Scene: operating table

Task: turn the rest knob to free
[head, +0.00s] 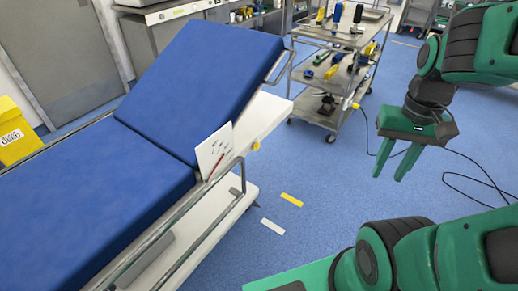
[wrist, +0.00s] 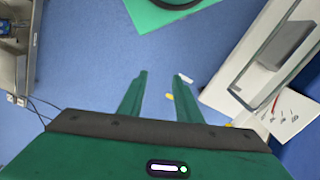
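The operating table (head: 75,203) has blue pads, with its back section (head: 205,85) tilted up. A small yellow knob (head: 256,146) sits on the pale side of that section; its setting is too small to read. Beside it a white plate (head: 216,146) carries dark marks and a thin red pointer; the plate also shows at the right of the wrist view (wrist: 291,122). My gripper (head: 388,177) is open and empty, well to the right of the table, fingers pointing down. In the wrist view its two fingers (wrist: 162,76) are apart above the floor.
A steel trolley (head: 325,80) with tools stands behind. A yellow bin (head: 14,135) is at the far left. Yellow (head: 291,199) and white (head: 272,226) strips lie on the floor. A black cable (head: 480,165) lies at the right.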

